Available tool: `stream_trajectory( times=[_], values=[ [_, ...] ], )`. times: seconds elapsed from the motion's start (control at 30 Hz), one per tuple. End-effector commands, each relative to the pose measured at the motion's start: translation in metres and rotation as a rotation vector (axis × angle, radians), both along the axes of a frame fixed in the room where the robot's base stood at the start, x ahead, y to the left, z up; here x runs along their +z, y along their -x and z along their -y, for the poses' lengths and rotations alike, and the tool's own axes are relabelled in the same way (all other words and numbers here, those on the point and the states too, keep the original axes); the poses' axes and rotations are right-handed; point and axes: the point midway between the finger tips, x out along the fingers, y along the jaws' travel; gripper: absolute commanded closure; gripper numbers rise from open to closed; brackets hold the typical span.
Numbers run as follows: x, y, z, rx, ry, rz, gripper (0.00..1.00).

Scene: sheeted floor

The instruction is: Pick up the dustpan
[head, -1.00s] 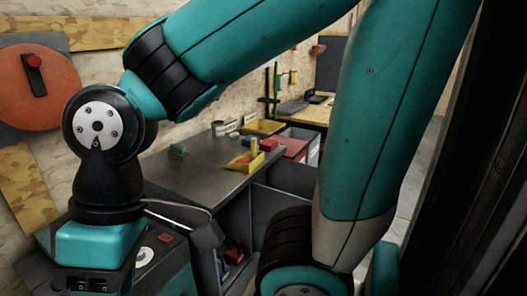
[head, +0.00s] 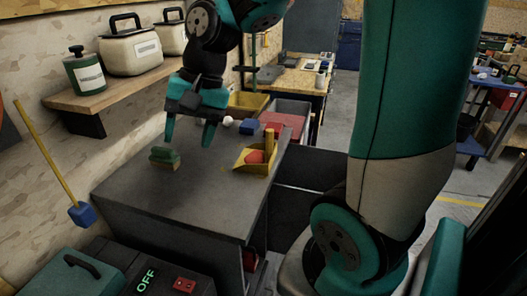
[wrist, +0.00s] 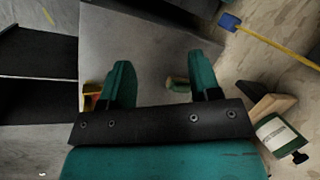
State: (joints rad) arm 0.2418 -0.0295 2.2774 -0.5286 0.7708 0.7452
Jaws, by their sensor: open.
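The yellow dustpan (head: 247,166) sits on the grey worktop near its right edge, with its handle standing upright and a red ball (head: 256,156) in its pan. My gripper (head: 188,138) is open and empty, pointing down above the worktop, to the left of the dustpan and apart from it. In the wrist view my gripper (wrist: 160,64) shows its two fingers spread. A small part of the dustpan (wrist: 88,88) shows there beside the left finger, which hides much of it.
A green block-like item (head: 164,157) lies on the worktop (head: 190,200) left of the dustpan. A blue box (head: 249,127), a white ball (head: 228,121), a yellow bin (head: 248,103) and a red bin (head: 284,122) are behind. A wall shelf (head: 120,95) holds canisters. The front worktop is clear.

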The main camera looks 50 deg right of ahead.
Motion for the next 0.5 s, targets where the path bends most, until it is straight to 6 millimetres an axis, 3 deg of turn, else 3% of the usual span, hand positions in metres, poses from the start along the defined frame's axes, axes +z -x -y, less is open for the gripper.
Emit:
stream_trajectory(
  times=[0.03,0.1,0.2,0.3,0.4,0.5],
  values=[
    [0.003,-0.021,0.047,-0.258,-0.029,-0.06,0.43],
    [0.002,-0.038,0.106,-0.6,-0.076,-0.14,0.43],
    [-0.002,-0.044,0.19,-1.038,-0.154,-0.238,0.43],
    [-0.008,-0.034,0.259,-1.392,-0.232,-0.315,0.43],
    [-0.014,-0.019,0.306,-1.639,-0.296,-0.369,0.43],
    [-0.019,-0.008,0.333,-1.783,-0.337,-0.402,0.43]
  ],
)
